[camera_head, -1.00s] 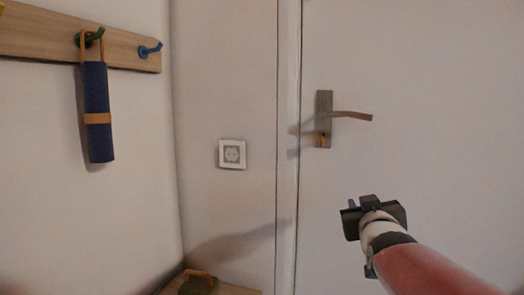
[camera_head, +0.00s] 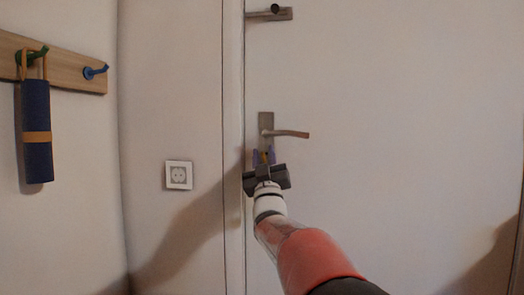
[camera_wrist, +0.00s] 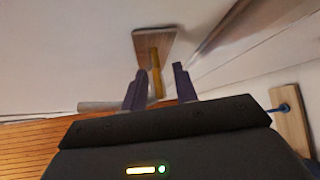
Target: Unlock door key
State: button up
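The white door (camera_head: 400,110) carries a handle plate (camera_head: 266,121) with a lever pointing right. An orange-yellow key (camera_head: 264,157) sticks out of the lower part of the plate, partly hidden by my gripper. The wrist view shows the wooden-looking plate (camera_wrist: 148,42) and the key (camera_wrist: 155,72) protruding from it. My gripper (camera_head: 264,158) is just below the lever. In the wrist view its purple fingers (camera_wrist: 159,84) stand apart on either side of the key, with a visible gap at least on the right. Contact on the left cannot be told.
A second latch with a dark knob (camera_head: 275,10) sits higher on the door. A white socket (camera_head: 179,175) is on the wall left of the frame. A hook rail (camera_head: 62,74) holds a hanging dark blue roll (camera_head: 37,130) at far left.

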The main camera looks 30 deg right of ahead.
jog(key=shift+w+d+r, duration=0.15)
jog(key=shift+w+r, duration=0.3)
jog(key=shift+w, duration=0.05)
grip_shut()
jog(key=m+h+b, duration=0.2)
jog(key=shift+f+m+g, duration=0.3)
jog(key=shift+g, duration=0.1)
jog(key=shift+m+h+b, duration=0.5)
jog(key=shift+m+h, duration=0.3)
jog(key=shift+m, duration=0.1)
jog(key=shift+s+d+r+m+g+h, duration=0.1)
jog(key=shift+r+m+g+h, duration=0.1)
jog(key=shift+m+g+h, duration=0.45)
jog(key=shift+s+d+r+m+g+h, duration=0.15)
jog(key=shift+m+g+h, duration=0.2)
jog(key=shift+m+h, duration=0.5)
jog(key=shift+w+a, duration=0.1)
